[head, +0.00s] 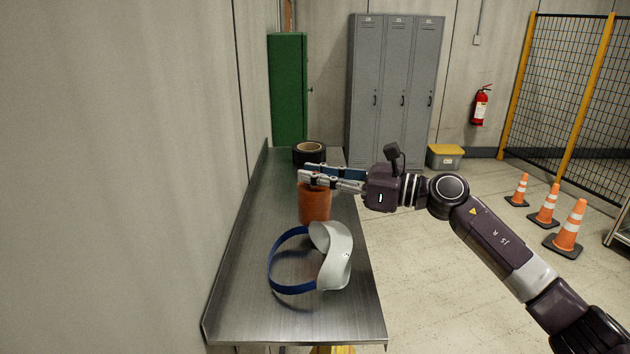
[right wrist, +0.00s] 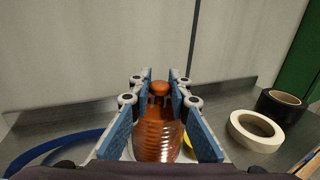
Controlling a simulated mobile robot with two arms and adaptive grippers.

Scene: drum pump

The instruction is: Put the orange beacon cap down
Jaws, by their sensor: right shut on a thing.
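The orange beacon cap (head: 314,206) is a ribbed, translucent orange cylinder over the metal bench (head: 240,270). In the right wrist view the cap (right wrist: 157,135) stands upright between the blue-padded fingers, with a round knob at its top. My right gripper (head: 305,173) reaches in from the right at the cap's upper end and is shut on it. The fingers hide the cap's top in the head view. I cannot tell whether its bottom touches the bench. My left gripper is not in view.
A white face shield with a blue band (head: 333,258) lies in front of the cap. A black tape roll (head: 309,148) is behind it; a cream tape roll (right wrist: 255,131) shows in the right wrist view. A wall borders the bench's left; bare metal lies at its front.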

